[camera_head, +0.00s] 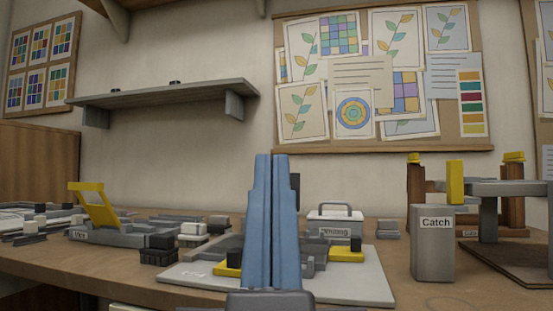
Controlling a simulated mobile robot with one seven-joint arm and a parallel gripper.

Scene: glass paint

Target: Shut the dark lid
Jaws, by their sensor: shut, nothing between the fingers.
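I cannot pick out the dark lid with certainty. A flat dark brown panel (512,261) lies at the right, beside a grey block labelled "Catch" (433,250); I cannot tell whether it is a lid. My gripper (270,157) stands upright in the middle of the view, its two long blue fingers together and nothing visible between them. It hides the middle of a pale board (350,287) on the bench and part of the grey parts on it. A small white box with a grey handle (335,227) stands just right of the fingers.
A yellow raised frame (95,206) on a grey base and several small blocks crowd the left of the wooden bench (90,270). Brown posts carrying a grey bar (495,188) stand at the right. A grey shelf (165,95) and pinned papers are on the wall.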

